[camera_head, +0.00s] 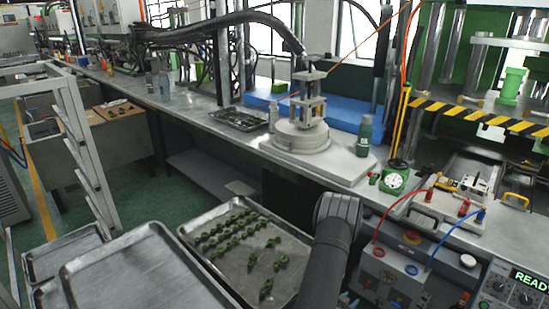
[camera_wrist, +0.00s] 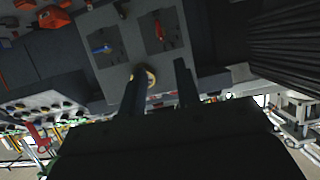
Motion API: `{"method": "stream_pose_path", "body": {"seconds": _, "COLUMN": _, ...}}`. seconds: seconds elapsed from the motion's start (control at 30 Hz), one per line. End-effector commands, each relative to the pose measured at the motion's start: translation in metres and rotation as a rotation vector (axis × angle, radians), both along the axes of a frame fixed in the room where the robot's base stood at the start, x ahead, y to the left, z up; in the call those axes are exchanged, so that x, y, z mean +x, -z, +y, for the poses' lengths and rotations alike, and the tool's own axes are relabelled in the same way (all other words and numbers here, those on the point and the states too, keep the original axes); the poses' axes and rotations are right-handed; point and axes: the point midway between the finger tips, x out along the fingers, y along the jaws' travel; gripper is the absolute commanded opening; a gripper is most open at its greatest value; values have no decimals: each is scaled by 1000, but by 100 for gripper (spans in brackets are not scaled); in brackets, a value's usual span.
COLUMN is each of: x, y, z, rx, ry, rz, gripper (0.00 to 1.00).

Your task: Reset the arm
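My arm (camera_head: 335,240) shows in the head view at bottom centre, just right of a metal tray of green pieces. Its lower end runs toward the bottom edge, and I cannot make out the gripper clearly there. In the wrist view, the two dark fingers of my gripper (camera_wrist: 163,74) stand apart. Nothing shows between them, so the gripper is open and empty. Beyond the fingers is a grey panel (camera_wrist: 112,78) with a blue and a red part and a yellow knob.
The tray (camera_head: 190,235) of green pieces lies left of my arm, with empty trays (camera_head: 140,275) further left. The control box (camera_head: 385,280) with red and blue cables stands close on the right. Behind are the bench (camera_head: 225,135) and a round-based press (camera_head: 300,135).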

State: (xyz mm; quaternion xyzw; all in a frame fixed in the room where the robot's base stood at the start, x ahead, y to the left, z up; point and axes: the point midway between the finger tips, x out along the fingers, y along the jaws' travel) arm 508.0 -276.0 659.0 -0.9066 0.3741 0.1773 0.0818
Motion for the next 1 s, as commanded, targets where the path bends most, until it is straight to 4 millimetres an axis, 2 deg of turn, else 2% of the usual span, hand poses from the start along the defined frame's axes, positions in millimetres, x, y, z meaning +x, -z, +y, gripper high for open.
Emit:
{"method": "stream_pose_path", "body": {"seconds": 0.2, "x": 29, "y": 17, "z": -30, "rx": 0, "ry": 1, "rz": -1, "gripper": 30}}
{"method": "stream_pose_path", "body": {"seconds": 0.6, "x": 76, "y": 45, "z": -76, "rx": -2, "ry": 1, "rz": 0, "gripper": 30}}
{"method": "stream_pose_path", "body": {"seconds": 0.8, "x": 89, "y": 52, "z": -89, "rx": -1, "ry": 0, "rz": -1, "gripper": 30}}
{"method": "stream_pose_path", "body": {"seconds": 1.0, "x": 94, "y": 54, "z": -92, "rx": 0, "ry": -1, "rz": 0, "gripper": 30}}
